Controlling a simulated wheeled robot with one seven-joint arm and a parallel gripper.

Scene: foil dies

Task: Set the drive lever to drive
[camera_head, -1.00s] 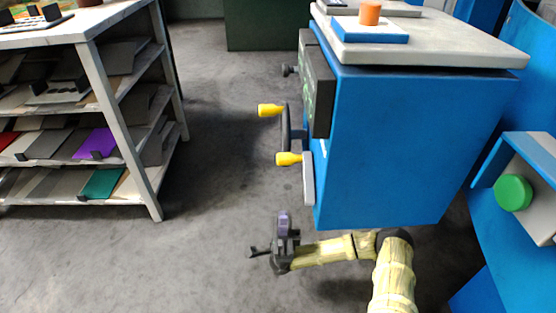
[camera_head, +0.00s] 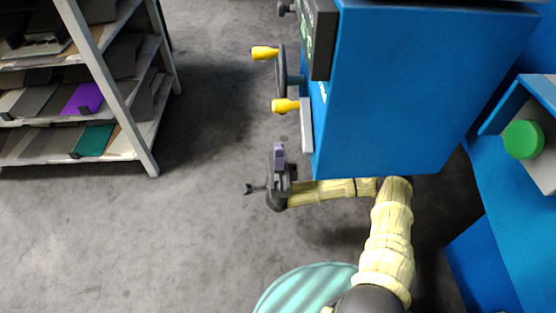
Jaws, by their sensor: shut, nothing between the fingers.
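The blue machine (camera_head: 405,95) stands at the right of the head view. I cannot tell for sure which one is the drive lever, and no position marking is readable. My gripper (camera_head: 249,188) is small, dark and shut, with nothing held. It is below and left of the grey lever, apart from it and from the machine, with open floor beneath.
A shelf rack (camera_head: 107,85) with plates and trays stands at the left. A blue unit with a green button (camera_head: 523,139) is at the right. Grey floor (camera_head: 170,225) is free between the rack and the machine.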

